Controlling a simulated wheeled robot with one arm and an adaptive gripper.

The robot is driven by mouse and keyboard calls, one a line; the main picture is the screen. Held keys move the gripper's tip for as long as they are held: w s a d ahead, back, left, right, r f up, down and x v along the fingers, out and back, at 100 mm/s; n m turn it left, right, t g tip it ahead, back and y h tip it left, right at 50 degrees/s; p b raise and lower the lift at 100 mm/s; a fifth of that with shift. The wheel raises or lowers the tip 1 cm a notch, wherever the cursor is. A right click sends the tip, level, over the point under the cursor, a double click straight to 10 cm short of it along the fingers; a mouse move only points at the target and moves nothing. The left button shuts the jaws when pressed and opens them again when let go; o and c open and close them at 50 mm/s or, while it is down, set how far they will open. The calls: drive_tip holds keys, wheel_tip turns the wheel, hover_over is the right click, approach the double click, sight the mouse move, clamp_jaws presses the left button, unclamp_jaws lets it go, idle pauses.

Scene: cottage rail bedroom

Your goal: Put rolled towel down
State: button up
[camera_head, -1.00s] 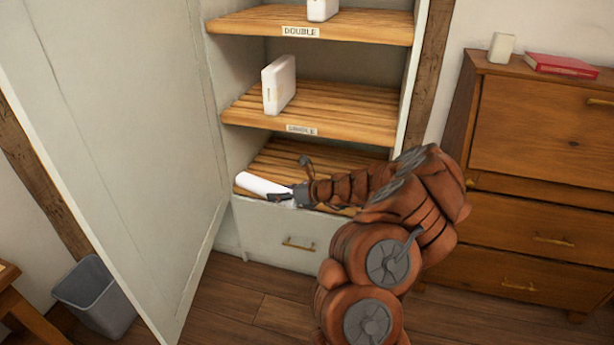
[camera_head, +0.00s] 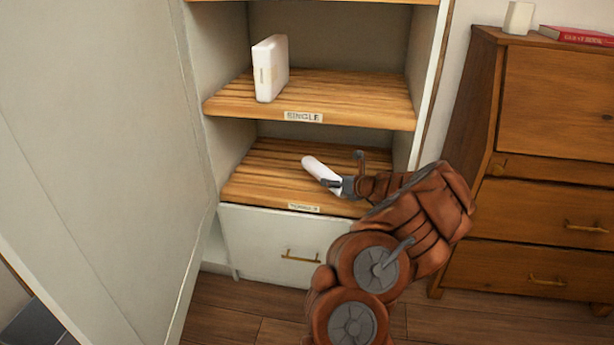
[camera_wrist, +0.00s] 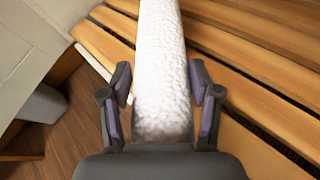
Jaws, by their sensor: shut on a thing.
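The rolled towel (camera_head: 318,170) is white and lies lengthwise in my gripper (camera_head: 336,184), at the bottom slatted shelf (camera_head: 258,172) of the cupboard. In the wrist view the towel (camera_wrist: 162,70) runs away from me between the two fingers of my gripper (camera_wrist: 162,108), which are shut on its near end. The slats (camera_wrist: 245,65) show beneath and on both sides of it. I cannot tell whether the towel touches the slats. Its far end is cut off in the wrist view.
A white folded item (camera_head: 271,68) stands on the middle shelf (camera_head: 340,100) above. The cupboard door (camera_head: 110,150) is open on the left. A closed drawer (camera_head: 285,240) is below. A wooden dresser (camera_head: 545,150) stands at the right. The bottom shelf has bare slats left of the towel.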

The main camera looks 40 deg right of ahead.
sight(306, 168)
drive_tip(key=w+b, duration=0.1)
drive_tip(key=w, duration=0.3)
drive_tip(key=w+f, duration=0.1)
drive_tip(key=w, duration=0.4)
drive_tip(key=w+b, duration=0.1)
drive_tip(key=w, duration=0.4)
drive_tip(key=shift+d+f+b, duration=0.25)
drive_tip(key=shift+d+b, duration=0.05)
drive_tip(key=shift+f+b, duration=0.7)
drive_tip(key=shift+f, duration=0.95)
drive_tip(key=shift+f, duration=0.2)
drive_tip(key=o, duration=1.2)
drive_tip(key=shift+r, duration=0.1)
drive_tip(key=shift+s+r, duration=0.1)
drive_tip(key=shift+r, duration=0.05)
drive_tip(key=shift+s+r, duration=0.15)
drive_tip(key=shift+s, duration=0.15)
drive_tip(key=p+v, duration=0.2)
drive_tip(key=v, duration=0.8)
drive_tip(key=shift+s+r+p, duration=0.15)
drive_tip(key=shift+s+p, duration=0.15)
drive_tip(key=shift+p, duration=0.05)
drive_tip(key=shift+s, duration=0.2)
